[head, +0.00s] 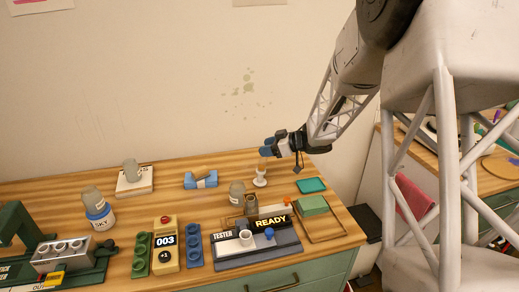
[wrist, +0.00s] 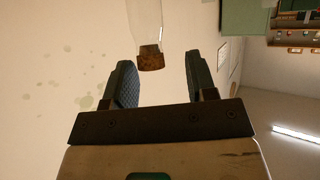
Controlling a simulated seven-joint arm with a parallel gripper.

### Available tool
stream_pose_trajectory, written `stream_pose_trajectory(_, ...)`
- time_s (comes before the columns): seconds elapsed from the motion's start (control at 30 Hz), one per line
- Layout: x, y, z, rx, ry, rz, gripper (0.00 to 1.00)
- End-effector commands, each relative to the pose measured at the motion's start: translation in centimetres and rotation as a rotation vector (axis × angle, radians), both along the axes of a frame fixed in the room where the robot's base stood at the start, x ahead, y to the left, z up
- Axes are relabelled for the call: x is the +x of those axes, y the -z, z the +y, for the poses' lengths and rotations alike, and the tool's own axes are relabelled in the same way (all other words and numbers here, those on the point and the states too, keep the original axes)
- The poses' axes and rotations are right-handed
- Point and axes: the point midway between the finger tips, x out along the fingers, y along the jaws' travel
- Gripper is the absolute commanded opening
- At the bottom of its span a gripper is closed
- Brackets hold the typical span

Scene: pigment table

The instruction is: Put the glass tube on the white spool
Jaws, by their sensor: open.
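The white spool (head: 260,182) stands on the wooden table, below my gripper. In the wrist view, the clear glass tube (wrist: 146,18) ends in a brown cap (wrist: 150,58) that lies in the gap between my fingers, apart from both; its other end is out of that view. In the head view, the tube is small and hard to make out; it seems to stand upright over the spool, and its contact with the spool cannot be made out. My gripper (head: 266,147) is open, with blue fingers pointing left; the fingers also show in the wrist view (wrist: 158,82).
A blue cradle (head: 201,180) stands left of the spool, and a jar (head: 237,194) stands in front. The tester (head: 258,245), a green block (head: 313,205) and a teal tray (head: 312,185) lie to the front and right. Bare table lies between cradle and spool.

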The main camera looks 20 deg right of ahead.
Motion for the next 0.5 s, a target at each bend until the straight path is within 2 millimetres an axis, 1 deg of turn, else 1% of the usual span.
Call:
stream_pose_trajectory(0.03,-0.4,-0.4,-0.7,0.0,0.002,-0.001,0.52)
stream_pose_trajectory(0.2,-1.7,-1.4,-2.6,0.0,0.002,-0.002,0.52)
stream_pose_trajectory(0.4,-2.8,-2.2,-4.3,0.0,0.001,-0.002,0.52)
stream_pose_trajectory(0.5,-3.2,-2.4,-4.9,0.0,0.002,-0.001,0.52)
